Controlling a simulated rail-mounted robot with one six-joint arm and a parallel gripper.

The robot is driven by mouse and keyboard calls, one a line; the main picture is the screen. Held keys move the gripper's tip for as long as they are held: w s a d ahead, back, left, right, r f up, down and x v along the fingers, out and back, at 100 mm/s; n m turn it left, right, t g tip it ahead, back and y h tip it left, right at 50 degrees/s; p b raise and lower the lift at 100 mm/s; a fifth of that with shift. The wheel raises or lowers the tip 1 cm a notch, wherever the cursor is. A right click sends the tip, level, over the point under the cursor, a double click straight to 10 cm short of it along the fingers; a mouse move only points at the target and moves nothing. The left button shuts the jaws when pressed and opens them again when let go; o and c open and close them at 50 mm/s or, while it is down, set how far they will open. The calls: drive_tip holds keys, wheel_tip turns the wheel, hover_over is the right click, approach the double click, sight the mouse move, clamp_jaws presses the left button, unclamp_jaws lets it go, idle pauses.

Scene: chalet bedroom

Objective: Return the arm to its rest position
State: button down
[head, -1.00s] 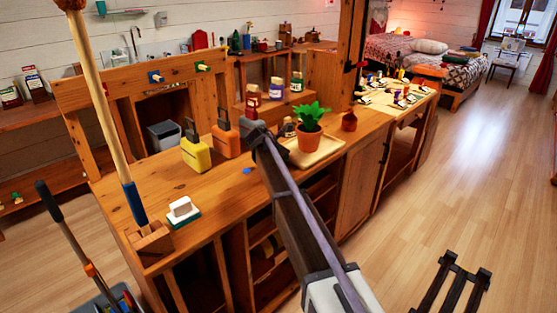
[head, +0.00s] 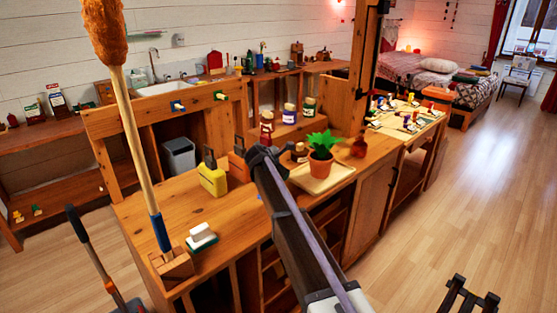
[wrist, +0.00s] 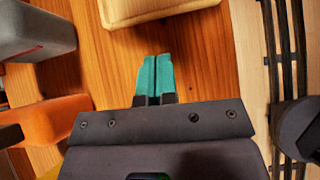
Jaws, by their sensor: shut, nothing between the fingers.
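My gripper (wrist: 155,78) shows in the wrist view with its two teal fingertips together and nothing between them. It is over the wooden counter (wrist: 110,75). In the head view my arm reaches up from the lower right to the counter (head: 240,213), and the fingertips cannot be made out there. An orange bottle (head: 237,165) is partly hidden behind the end of my arm. In the wrist view an orange object (wrist: 55,118) and a grey block (wrist: 35,30) lie left of the fingers, and a cream edge (wrist: 150,10) is ahead of them.
A long-handled duster (head: 135,140) rises at left.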

drive_tip(key=s+m, duration=0.1)
drive_tip(key=m, duration=0.1)
drive_tip(key=s+f+m, duration=0.1)
drive_tip(key=s+m, duration=0.1)
drive_tip(key=s+m+g+y, duration=0.1)
drive_tip(key=s+m, duration=0.1)
drive_tip(key=shift+s+a+f, duration=0.1)
drive_tip(key=shift+s+f, duration=0.1)
drive_tip(key=shift+f, duration=0.15)
drive_tip(key=s+d+r+m+g+y+p, duration=0.1)
drive_tip(key=s+m, duration=0.5)
drive_tip(key=s, duration=0.6)
drive_tip(key=s+d+r+m+g+y+p, duration=0.1)
drive_tip(key=s+m, duration=0.5)
drive_tip(key=s, duration=0.7)
drive_tip(key=s+d+r+m+g+y+p, duration=0.2)
drive_tip(key=s+d+m+y+p, duration=0.2)
drive_tip(key=s, duration=0.9)
drive_tip(key=m+p, duration=0.1)
drive_tip(key=m, duration=0.1)
drive_tip(key=shift+s+d+m, duration=0.25)
drive_tip(key=shift+d+m, duration=0.05)
drive_tip(key=shift+d, duration=0.1)
